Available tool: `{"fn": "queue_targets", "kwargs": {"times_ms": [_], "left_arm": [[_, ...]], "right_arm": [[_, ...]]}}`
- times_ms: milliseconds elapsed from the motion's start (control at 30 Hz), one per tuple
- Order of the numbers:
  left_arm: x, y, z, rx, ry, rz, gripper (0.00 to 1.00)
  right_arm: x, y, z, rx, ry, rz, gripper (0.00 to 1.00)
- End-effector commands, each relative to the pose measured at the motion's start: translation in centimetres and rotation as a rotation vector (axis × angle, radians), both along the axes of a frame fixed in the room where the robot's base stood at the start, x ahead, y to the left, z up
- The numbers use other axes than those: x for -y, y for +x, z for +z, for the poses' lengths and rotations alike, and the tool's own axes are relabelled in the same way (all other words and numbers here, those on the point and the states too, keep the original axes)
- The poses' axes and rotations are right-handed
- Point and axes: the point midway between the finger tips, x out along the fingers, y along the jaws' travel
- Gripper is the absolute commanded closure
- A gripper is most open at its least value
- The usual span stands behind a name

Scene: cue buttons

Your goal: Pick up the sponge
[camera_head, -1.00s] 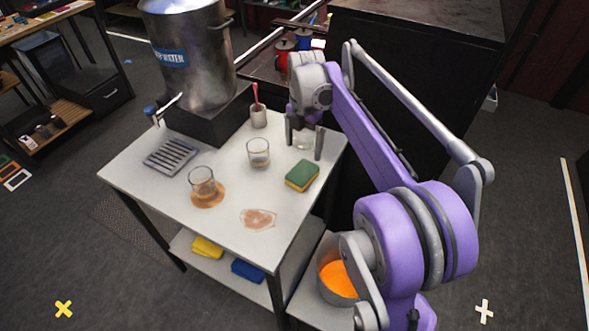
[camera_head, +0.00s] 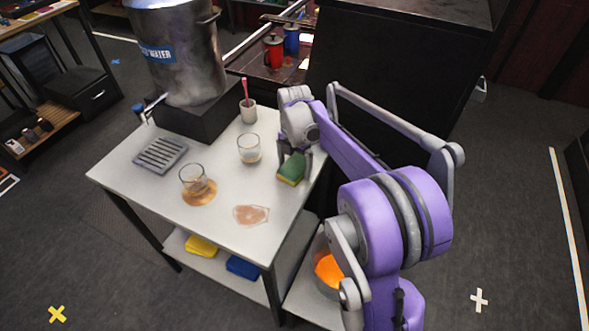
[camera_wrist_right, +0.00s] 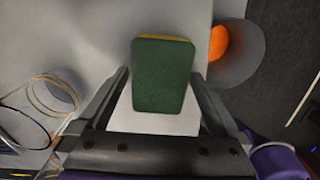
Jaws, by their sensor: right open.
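The sponge (camera_head: 291,169) has a green top and a yellow underside. It lies on the white table (camera_head: 222,226) near the right edge. In the right wrist view the sponge (camera_wrist_right: 163,76) shows its green face, between and just beyond the open fingers. My right gripper (camera_head: 292,160) is open over the sponge, with one finger visible along each side. I cannot tell whether the fingers touch it. The right gripper (camera_wrist_right: 160,95) holds nothing. My left gripper is not in view.
A glass (camera_head: 249,149) stands left of the sponge, close to the gripper. Another glass (camera_head: 193,179) stands by a brown stain, with a second stain (camera_head: 251,214) near the front. A cup with a pink stick (camera_head: 248,110), a metal pot (camera_head: 183,60) and a slotted tray (camera_head: 160,154) stand further back.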

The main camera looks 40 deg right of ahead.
Motion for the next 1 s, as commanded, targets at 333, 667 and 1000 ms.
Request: {"fn": "queue_targets", "kwargs": {"times_ms": [333,667,1000], "left_arm": [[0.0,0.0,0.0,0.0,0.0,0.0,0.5],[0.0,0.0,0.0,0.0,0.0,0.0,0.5],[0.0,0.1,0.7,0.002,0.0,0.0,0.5]], "right_arm": [[0.0,0.0,0.0,0.0,0.0,0.0,0.54],[0.0,0.0,0.2,0.0,0.0,0.0,0.72],[0.0,0.0,5.8,0.0,0.0,0.0,0.72]]}}
